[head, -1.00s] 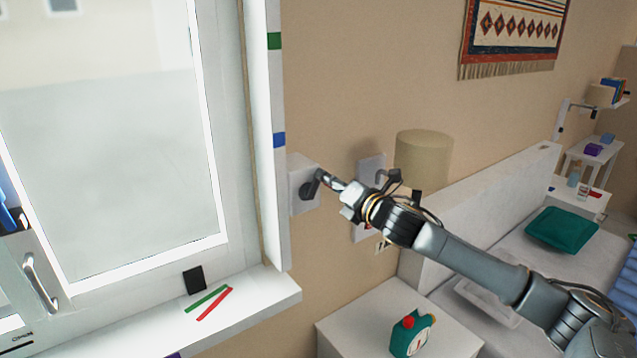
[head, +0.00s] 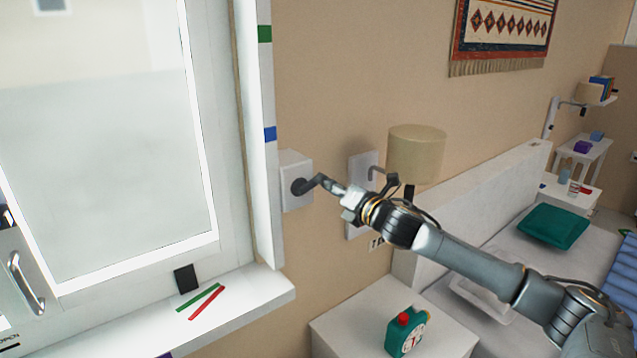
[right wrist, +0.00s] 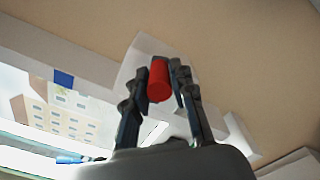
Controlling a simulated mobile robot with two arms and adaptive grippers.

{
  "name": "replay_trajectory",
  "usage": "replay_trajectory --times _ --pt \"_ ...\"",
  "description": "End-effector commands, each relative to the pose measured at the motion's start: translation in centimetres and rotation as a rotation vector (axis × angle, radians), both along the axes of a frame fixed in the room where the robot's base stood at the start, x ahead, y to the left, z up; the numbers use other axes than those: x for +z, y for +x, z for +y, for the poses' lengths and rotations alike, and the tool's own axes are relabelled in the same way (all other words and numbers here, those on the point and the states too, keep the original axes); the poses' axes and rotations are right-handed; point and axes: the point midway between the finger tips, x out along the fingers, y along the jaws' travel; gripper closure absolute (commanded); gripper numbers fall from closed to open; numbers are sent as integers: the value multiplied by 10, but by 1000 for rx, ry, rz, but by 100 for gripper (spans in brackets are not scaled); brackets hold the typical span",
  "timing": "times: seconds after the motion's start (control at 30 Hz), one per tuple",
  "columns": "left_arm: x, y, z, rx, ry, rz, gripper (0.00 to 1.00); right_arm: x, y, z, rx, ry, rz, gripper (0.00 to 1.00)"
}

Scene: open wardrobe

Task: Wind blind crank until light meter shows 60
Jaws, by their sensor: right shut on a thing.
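The blind crank is a white box (head: 296,168) on the wall right of the window, with a dark hub and arm (head: 301,187) pointing right and slightly up. My right gripper (head: 328,184) is at the end of this arm. In the right wrist view, a red crank handle (right wrist: 159,80) sits between the two dark fingers of the right gripper (right wrist: 160,72). The white box shows behind it. I cannot make out a light meter reading; a small dark panel (head: 186,279) stands at the window's lower edge, its face unreadable. My left gripper is not in view.
The window frame edge (head: 258,150), with green and blue marks, stands just left of the crank. Green and red strips (head: 205,303) lie on the sill (head: 265,296). A wall lamp (head: 416,152) is close to my right wrist.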

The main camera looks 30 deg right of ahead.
Motion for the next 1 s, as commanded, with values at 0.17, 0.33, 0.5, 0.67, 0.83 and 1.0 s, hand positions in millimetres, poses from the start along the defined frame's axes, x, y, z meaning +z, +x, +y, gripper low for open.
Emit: replay_trajectory --times 0.17,0.33,0.5,0.67,0.83,1.0 --pt "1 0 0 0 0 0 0 2 0 0 -1 -1 -2 82" --pt "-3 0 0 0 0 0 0 -2 0 -1 0 0 -3 82" --pt "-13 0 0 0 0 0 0 -16 0 -2 -1 0 -1 82" --pt "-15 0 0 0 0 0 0 -20 -1 -2 -1 -1 -1 82" --pt "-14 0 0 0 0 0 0 -18 0 -2 -1 -1 -2 82" --pt "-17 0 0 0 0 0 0 -21 0 -2 0 -1 -3 82"
